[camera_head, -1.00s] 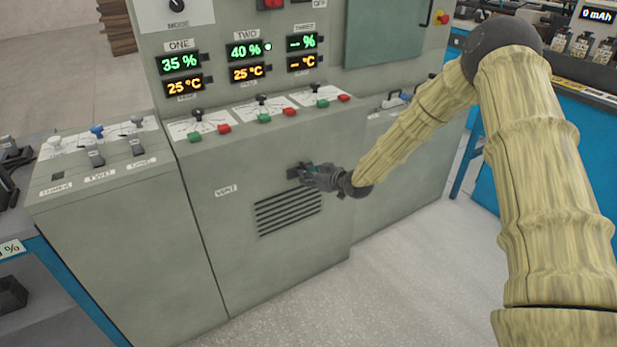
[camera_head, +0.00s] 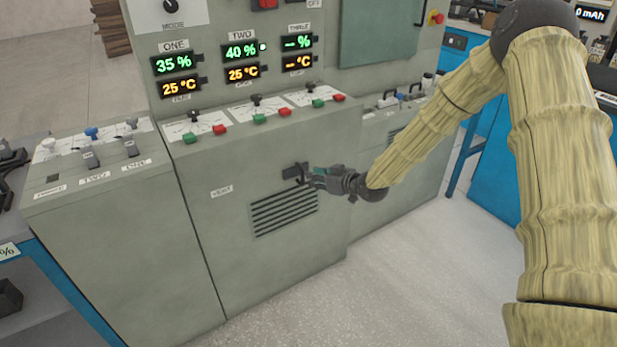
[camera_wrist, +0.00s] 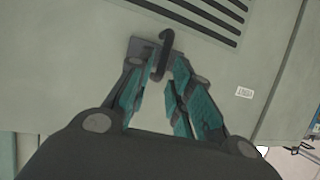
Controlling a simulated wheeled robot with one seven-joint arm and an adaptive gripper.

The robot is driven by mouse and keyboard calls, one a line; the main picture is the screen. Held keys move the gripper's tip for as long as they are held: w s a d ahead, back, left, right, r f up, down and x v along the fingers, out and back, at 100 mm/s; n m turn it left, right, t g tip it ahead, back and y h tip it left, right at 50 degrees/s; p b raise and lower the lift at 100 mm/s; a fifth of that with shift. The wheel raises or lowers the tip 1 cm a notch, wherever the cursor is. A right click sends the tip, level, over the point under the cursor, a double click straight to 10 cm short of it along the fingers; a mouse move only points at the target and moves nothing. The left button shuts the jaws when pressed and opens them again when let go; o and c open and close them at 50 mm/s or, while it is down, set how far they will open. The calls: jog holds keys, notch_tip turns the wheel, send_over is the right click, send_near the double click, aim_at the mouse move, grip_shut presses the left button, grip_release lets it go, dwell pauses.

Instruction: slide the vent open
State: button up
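The vent is a panel of dark horizontal slats (camera_head: 284,211) low on the front of the grey-green cabinet, with a "VENT" label (camera_head: 221,191) to its left. A dark hooked handle on a small plate (camera_head: 293,172) sits just above the slats. The handle (camera_wrist: 166,48) and some slats (camera_wrist: 205,14) also show in the wrist view. My gripper (camera_head: 310,174) is just right of the handle in the head view. In the wrist view my gripper (camera_wrist: 167,68) has its teal fingers apart, with the handle at the gap between the tips. Contact cannot be told.
Above the vent, the sloped console holds levers with green (camera_head: 259,119) and red (camera_head: 285,111) buttons. A lower cabinet with several switches (camera_head: 92,140) stands at left. A blue bench (camera_head: 497,180) stands at right. The floor (camera_head: 400,270) before the cabinet is clear.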

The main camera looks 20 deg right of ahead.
jog(key=shift+v, duration=2.7)
jog(key=s+a+f+m+g+h, duration=0.1)
jog(key=s+a+f+g, duration=0.2)
jog(key=s+f, duration=0.65)
jog(key=s+a+f+m+g+h, duration=0.1)
jog(key=s+a+f+m+g, duration=0.1)
jog(key=s+f, duration=0.75)
jog(key=s+a+f+m+g+h, duration=0.1)
jog(key=s+a+f+g+h, duration=0.15)
jog(key=s+f, duration=0.7)
jog(key=s+f+m+g+h, duration=0.2)
jog(key=s+g, duration=0.3)
jog(key=s, duration=1.7)
notch_tip(320, 180, up, 14)
jog(key=d+p, duration=0.1)
jog(key=p, duration=1.3)
jog(key=shift+s, duration=0.15)
